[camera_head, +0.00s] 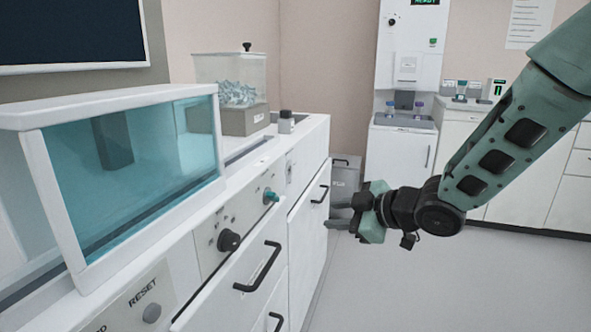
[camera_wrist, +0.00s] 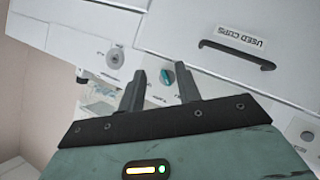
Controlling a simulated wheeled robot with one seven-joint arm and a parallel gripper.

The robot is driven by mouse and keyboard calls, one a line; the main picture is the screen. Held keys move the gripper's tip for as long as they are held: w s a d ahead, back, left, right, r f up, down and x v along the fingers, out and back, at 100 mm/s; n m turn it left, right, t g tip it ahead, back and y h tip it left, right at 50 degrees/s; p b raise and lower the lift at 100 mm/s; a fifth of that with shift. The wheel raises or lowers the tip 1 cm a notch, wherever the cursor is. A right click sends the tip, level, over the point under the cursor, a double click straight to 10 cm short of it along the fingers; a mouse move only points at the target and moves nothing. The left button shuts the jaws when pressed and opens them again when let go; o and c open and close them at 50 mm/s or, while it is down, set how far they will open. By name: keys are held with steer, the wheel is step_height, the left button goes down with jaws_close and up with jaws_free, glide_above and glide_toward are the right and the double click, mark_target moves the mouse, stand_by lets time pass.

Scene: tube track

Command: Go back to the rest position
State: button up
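My gripper (camera_head: 345,213) is held out at the end of my green arm, in front of the white cabinet (camera_head: 309,185) and to the right of its door handles. In the wrist view its two dark fingers (camera_wrist: 160,90) stand apart with nothing between them that they hold. A teal knob (camera_wrist: 168,76) on the cabinet front shows behind the gap between the fingers. The same teal knob (camera_head: 270,196) is on the cabinet front in the head view, left of my gripper and apart from it.
A drawer (camera_head: 235,300) at the lower left stands a little out. A glass-fronted case (camera_head: 130,170) and a clear bin (camera_head: 232,85) sit on the counter. A tall white machine (camera_head: 408,60) stands at the back. The floor (camera_head: 430,290) below my arm is clear.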

steer(key=s+d+f+m+g+h, duration=0.1)
steer(key=s+m+g+h, duration=0.2)
steer(key=s, duration=0.8)
steer(key=s+d+m+g+h+p, duration=0.1)
steer(key=s+d+m+g+h, duration=0.15)
steer(key=s, duration=0.85)
steer(key=s+f+m+g+h, duration=0.1)
steer(key=s+m+g+h, duration=0.25)
steer(key=s, duration=0.75)
step_height(320, 180, up, 21)
steer(key=p, duration=2.1)
steer(key=shift+w+d+r, duration=0.15)
